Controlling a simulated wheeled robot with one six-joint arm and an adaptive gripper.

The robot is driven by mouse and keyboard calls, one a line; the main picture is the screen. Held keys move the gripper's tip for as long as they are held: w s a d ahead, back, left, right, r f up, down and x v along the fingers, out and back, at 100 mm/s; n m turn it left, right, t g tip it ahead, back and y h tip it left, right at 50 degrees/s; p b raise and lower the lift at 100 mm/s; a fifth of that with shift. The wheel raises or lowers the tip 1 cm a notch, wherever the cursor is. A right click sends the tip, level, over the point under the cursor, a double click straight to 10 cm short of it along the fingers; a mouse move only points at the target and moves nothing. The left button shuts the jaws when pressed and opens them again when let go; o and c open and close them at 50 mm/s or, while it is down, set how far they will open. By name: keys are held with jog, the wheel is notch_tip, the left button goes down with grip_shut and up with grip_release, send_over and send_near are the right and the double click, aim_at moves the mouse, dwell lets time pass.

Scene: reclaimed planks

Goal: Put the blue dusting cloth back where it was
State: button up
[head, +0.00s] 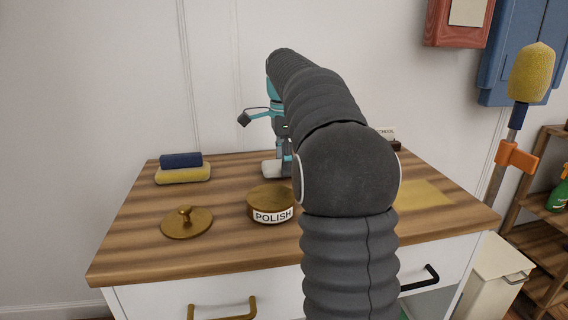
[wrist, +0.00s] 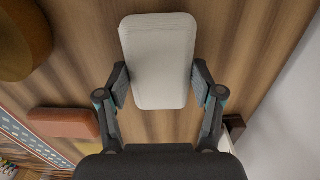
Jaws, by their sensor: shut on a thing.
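A dark blue folded cloth (head: 181,160) lies on top of a yellow folded cloth (head: 183,175) at the back left of the wooden top in the head view. My gripper (wrist: 160,82) is shut on a white rounded block (wrist: 158,45), with one finger at each side of it. The block also shows in the head view (head: 269,169), near the back of the top, right of the blue cloth. I cannot tell whether it touches the wood. My arm hides part of the gripper in the head view.
A brass tin marked POLISH (head: 270,204) and a brass lid (head: 187,222) stand on the wooden top (head: 150,260). A terracotta block (wrist: 63,122) and a yellow patch (head: 424,193) are to the right, partly behind my arm. The front left is clear.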

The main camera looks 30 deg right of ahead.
jog(key=shift+f, duration=0.15)
jog(key=o, duration=1.1)
notch_tip(320, 180, up, 12)
jog(key=p, duration=0.2)
